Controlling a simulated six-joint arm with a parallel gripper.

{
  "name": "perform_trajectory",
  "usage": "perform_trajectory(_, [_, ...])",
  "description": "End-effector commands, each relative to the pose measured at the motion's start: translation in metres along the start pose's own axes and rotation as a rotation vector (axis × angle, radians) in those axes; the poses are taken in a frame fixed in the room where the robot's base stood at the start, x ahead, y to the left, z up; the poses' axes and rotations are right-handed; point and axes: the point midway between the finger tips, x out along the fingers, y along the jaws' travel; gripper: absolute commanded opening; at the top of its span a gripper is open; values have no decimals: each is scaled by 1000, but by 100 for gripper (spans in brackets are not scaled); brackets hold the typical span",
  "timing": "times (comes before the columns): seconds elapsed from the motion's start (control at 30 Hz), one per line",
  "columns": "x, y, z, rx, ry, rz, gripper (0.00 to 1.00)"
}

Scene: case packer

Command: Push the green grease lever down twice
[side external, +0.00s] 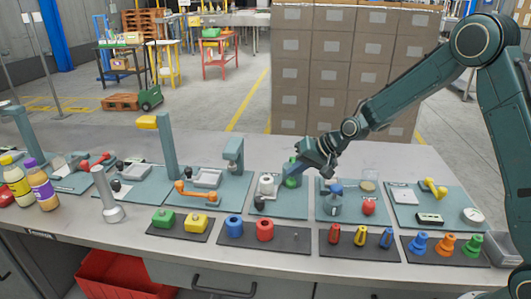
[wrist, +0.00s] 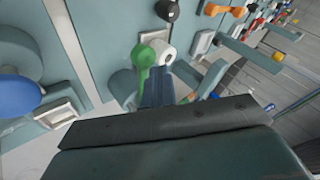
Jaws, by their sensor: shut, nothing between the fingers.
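The green grease lever (side external: 291,181) stands on a teal mat at the middle of the bench. In the wrist view its rounded green handle (wrist: 146,56) shows next to a white cylinder (wrist: 165,54). My gripper (side external: 291,169) is shut and empty, close to the top of the lever in the side view. In the wrist view the fingertips (wrist: 158,85) are just beside the handle. I cannot tell whether they touch it. My gripper hides part of the lever in the side view.
A blue-topped device (side external: 336,188) and a red knob (side external: 369,207) are on the mat to the right. A grey post fixture (side external: 234,152) stands to the left. Coloured rings, including a red one (side external: 265,229), sit on a dark tray in front. Stacked cartons stand behind the bench.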

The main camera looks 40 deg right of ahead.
Motion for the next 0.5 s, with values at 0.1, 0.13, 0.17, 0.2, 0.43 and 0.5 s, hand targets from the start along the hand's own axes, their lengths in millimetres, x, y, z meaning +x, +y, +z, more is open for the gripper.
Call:
perform_trajectory(0.1, [-1,0,0,1,-3,1,0])
perform_trajectory(0.13, [-2,-1,0,0,-3,1,0])
perform_trajectory(0.17, [-2,-2,-1,0,-3,1,0])
perform_trajectory(0.2, [-4,-2,-2,0,-2,1,0])
perform_trajectory(0.43, [-10,-7,-7,0,-1,1,0])
perform_trajectory(0.5, [-13,-9,-9,0,-1,0,0])
